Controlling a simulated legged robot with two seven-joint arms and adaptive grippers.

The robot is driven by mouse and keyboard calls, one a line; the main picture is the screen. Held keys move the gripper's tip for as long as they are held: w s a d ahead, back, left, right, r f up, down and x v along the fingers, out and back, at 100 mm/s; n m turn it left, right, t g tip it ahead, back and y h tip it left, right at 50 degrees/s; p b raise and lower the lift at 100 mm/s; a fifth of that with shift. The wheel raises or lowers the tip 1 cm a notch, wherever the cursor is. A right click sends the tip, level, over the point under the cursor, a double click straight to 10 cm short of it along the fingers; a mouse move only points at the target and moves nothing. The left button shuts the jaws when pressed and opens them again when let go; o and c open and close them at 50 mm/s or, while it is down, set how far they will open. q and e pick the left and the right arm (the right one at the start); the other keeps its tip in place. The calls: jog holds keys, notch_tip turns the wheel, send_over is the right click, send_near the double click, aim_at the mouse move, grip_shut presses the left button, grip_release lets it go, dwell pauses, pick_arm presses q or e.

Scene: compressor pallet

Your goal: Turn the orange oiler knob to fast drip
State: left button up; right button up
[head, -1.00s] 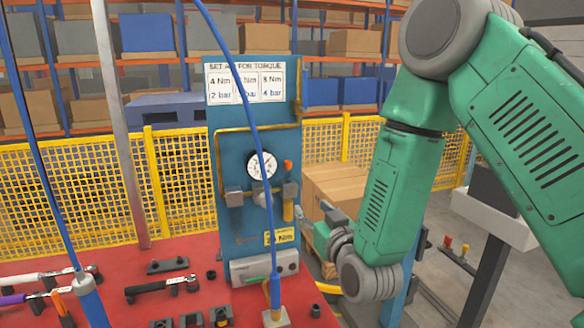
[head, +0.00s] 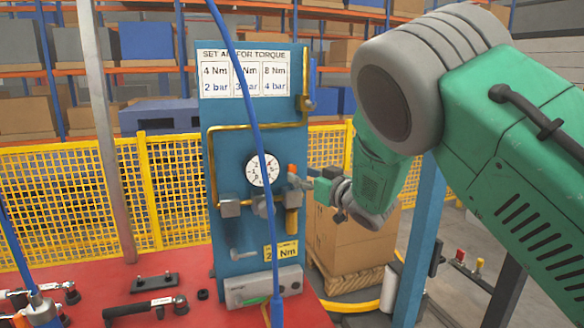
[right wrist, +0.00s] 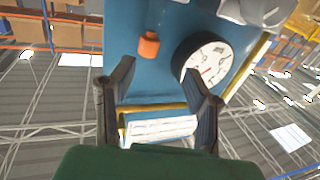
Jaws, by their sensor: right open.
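The orange oiler knob (head: 291,168) sits on the blue panel, just right of the round white gauge (head: 258,171) and above a yellow-orange bowl (head: 292,222). My right gripper (head: 303,182) is beside the knob, on its right, in the head view. In the right wrist view the gripper (right wrist: 160,72) is open, with its two dark fingers apart and nothing held between them. There the orange knob (right wrist: 149,46) shows ahead of the fingertips, nearer the left finger. I cannot tell whether a finger touches it. My left gripper is not in view.
The blue panel (head: 226,150) stands at the red bench (head: 112,268), where tools lie. A blue hose (head: 252,110) hangs in front of the gauge. Metal fittings (head: 230,208) stick out below it. A blue post (head: 416,240) and cardboard boxes (head: 345,240) are at the right.

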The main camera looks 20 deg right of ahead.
aim_at(295, 170)
jog(key=w, duration=0.4)
jog(key=shift+w+a+p, duration=0.15)
jog(key=shift+w+p, duration=0.1)
jog(key=shift+p, duration=0.1)
jog(key=shift+w+d+f, duration=0.1)
jog(key=shift+w+d, duration=0.3)
jog(key=shift+d, duration=0.2)
jog(key=shift+w, duration=0.15)
jog(key=shift+w+a, duration=0.15)
jog(key=shift+a, duration=1)
grip_shut()
jog(key=shift+w+d+f, duration=0.1)
jog(key=shift+d+f, duration=0.05)
jog(key=shift+d, duration=0.5)
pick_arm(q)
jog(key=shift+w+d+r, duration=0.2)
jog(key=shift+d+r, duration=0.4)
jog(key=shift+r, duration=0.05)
